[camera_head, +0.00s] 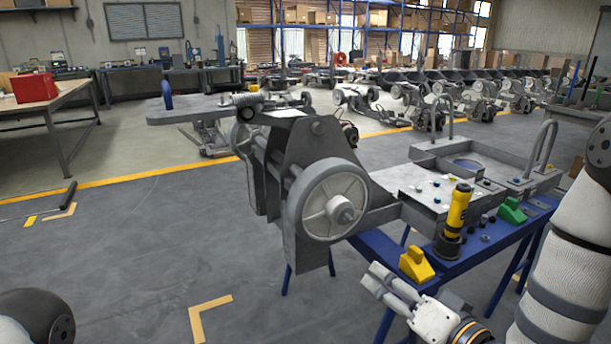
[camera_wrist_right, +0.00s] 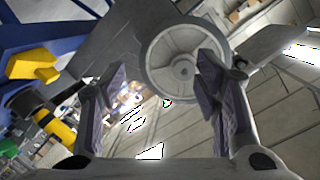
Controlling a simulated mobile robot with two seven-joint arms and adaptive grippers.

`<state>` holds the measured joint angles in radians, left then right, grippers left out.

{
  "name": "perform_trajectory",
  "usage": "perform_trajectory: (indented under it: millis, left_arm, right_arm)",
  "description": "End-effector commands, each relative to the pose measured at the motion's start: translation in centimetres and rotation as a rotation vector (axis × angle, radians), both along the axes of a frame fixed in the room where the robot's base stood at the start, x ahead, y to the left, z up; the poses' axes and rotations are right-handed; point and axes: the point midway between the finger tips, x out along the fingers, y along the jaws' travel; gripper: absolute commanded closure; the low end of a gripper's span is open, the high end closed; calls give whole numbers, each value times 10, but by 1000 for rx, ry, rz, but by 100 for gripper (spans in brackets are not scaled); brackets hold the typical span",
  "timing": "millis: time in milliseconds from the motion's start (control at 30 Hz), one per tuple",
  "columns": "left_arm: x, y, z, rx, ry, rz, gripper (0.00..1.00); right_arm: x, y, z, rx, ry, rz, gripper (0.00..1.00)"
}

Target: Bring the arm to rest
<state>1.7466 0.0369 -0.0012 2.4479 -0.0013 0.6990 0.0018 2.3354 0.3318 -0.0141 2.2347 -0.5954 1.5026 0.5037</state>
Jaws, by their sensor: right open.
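My right gripper (camera_head: 378,283) is in the lower middle of the head view, in front of the blue workbench (camera_head: 470,262). In the right wrist view its two dark-padded fingers (camera_wrist_right: 163,78) stand wide apart with nothing between their tips. The grey wheel (camera_head: 328,200) of the chassis on the bench is above and left of the gripper in the head view. The wheel also shows behind the fingers in the wrist view (camera_wrist_right: 183,70). My left gripper is outside both views; only a dark part of my left arm shows at the lower left.
A yellow block (camera_head: 416,266) sits on the bench's near edge, close to my right gripper. A yellow-and-black tool (camera_head: 459,208) stands upright behind it, and a green block (camera_head: 512,210) lies to the right. The grey floor (camera_head: 130,260) at the left is mostly clear.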

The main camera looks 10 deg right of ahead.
Motion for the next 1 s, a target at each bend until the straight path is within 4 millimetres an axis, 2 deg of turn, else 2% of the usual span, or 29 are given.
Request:
perform_trajectory:
  millis: [67,100,167,200,233,267,300,400,500,600,667,1000]
  left_arm:
    - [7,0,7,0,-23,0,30]
    - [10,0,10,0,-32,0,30]
    - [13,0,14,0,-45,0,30]
    - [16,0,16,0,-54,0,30]
    - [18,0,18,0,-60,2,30]
    - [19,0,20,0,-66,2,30]
    - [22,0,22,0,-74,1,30]
    - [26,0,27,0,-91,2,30]
    - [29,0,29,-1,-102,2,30]
    - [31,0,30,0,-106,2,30]
    - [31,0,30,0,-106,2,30]
    - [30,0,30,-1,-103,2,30]
  right_arm:
    - [-37,5,-55,-117,200,16,43]
    - [-63,5,-86,-186,320,30,43]
    - [-107,4,-126,-285,495,63,43]
    - [-141,2,-149,-346,611,89,43]
    - [-167,1,-164,-389,697,114,43]
    - [-194,-1,-176,-431,782,140,43]
    - [-230,-4,-188,-481,890,175,43]
    - [-313,-12,-204,-579,1128,271,43]
    - [-371,-18,-204,-635,1295,345,43]
    - [-402,-21,-201,-661,1385,386,43]
    - [-410,-22,-200,-666,1406,398,43]
    - [-410,-22,-200,-666,1410,398,43]
